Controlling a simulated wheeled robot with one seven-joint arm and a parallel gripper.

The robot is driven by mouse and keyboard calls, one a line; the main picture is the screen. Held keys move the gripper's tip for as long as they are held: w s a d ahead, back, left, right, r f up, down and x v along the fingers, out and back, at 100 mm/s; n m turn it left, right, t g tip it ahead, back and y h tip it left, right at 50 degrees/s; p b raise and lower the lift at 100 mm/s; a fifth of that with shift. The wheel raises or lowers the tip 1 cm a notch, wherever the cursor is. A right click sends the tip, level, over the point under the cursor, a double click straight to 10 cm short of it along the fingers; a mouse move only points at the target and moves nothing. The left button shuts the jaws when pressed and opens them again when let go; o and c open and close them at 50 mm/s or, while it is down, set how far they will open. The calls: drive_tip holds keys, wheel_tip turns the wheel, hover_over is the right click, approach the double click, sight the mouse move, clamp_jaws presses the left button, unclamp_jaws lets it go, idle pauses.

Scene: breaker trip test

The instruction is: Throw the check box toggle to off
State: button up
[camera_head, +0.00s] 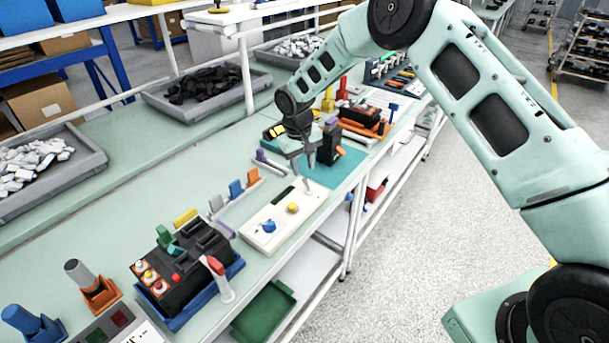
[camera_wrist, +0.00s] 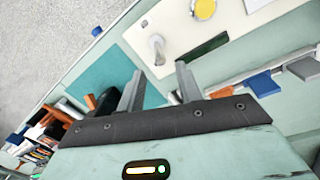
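The cream check box (camera_head: 268,238) lies on the bench, with a blue knob (camera_head: 268,226), a yellow button (camera_head: 292,208) and a dark window. Its pale grey toggle (camera_head: 307,184) stands at the end nearest my gripper (camera_head: 304,165). In the wrist view, the toggle (camera_wrist: 157,46) is beside the dark window (camera_wrist: 206,48) and the yellow button (camera_wrist: 204,9). My gripper (camera_wrist: 160,84) is open and empty there, its fingertips short of the toggle and apart from it. I cannot tell which marked position the toggle is in.
A teal mat (camera_head: 345,168) lies just beyond the box. A black device with an orange part (camera_head: 328,152) stands on it near my gripper. Colored blocks (camera_head: 236,188) line a rail behind the box. A black battery-like unit (camera_head: 190,275) sits on a blue tray nearer the camera.

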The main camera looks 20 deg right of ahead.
sight(304, 179)
drive_tip(key=shift+d+f+p, duration=0.15)
drive_tip(key=shift+f+p, duration=0.25)
drive_tip(key=shift+f, duration=1.15)
drive_tip(key=shift+d+f+p, duration=0.1)
drive_tip(key=shift+f+p, duration=0.25)
drive_tip(key=shift+f, duration=1.15)
clamp_jaws()
